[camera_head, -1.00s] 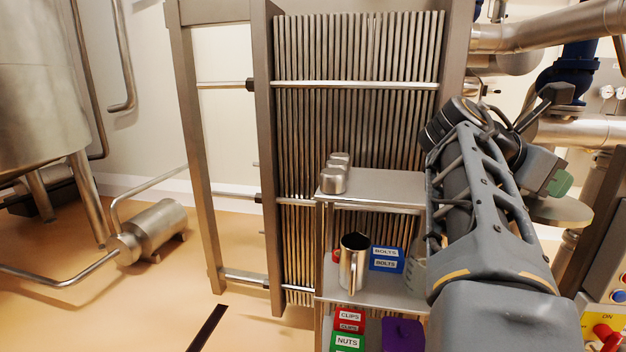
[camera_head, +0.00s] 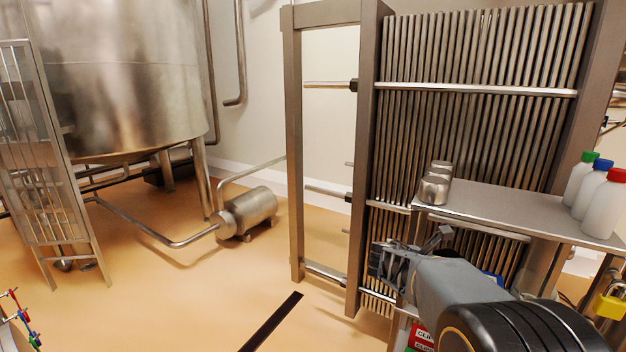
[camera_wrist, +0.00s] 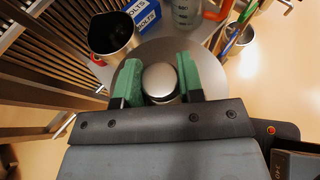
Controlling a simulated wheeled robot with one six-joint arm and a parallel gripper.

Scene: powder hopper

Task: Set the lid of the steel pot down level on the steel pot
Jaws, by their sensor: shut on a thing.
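In the wrist view the green fingertips of my gripper (camera_wrist: 160,78) are shut on the round metal knob of the lid. The lid (camera_wrist: 185,52) is a grey disc spreading out beyond the fingers. My gripper also shows in the head view (camera_head: 388,262), low beside the shelf unit, where its fingertips and the lid cannot be made out. An open-topped steel vessel (camera_wrist: 113,32) with a dark inside stands at the upper left of the wrist view, close to the lid's edge. I cannot tell if it is the steel pot. What lies under the lid is hidden.
In the wrist view, a blue BOLTS bin (camera_wrist: 143,12), a measuring beaker (camera_wrist: 187,10) and a tool holder (camera_wrist: 236,38) are near the lid. A steel shelf (camera_head: 510,208) carries small canisters (camera_head: 435,187) and capped bottles (camera_head: 600,205). A plate stack (camera_head: 480,90) stands behind.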

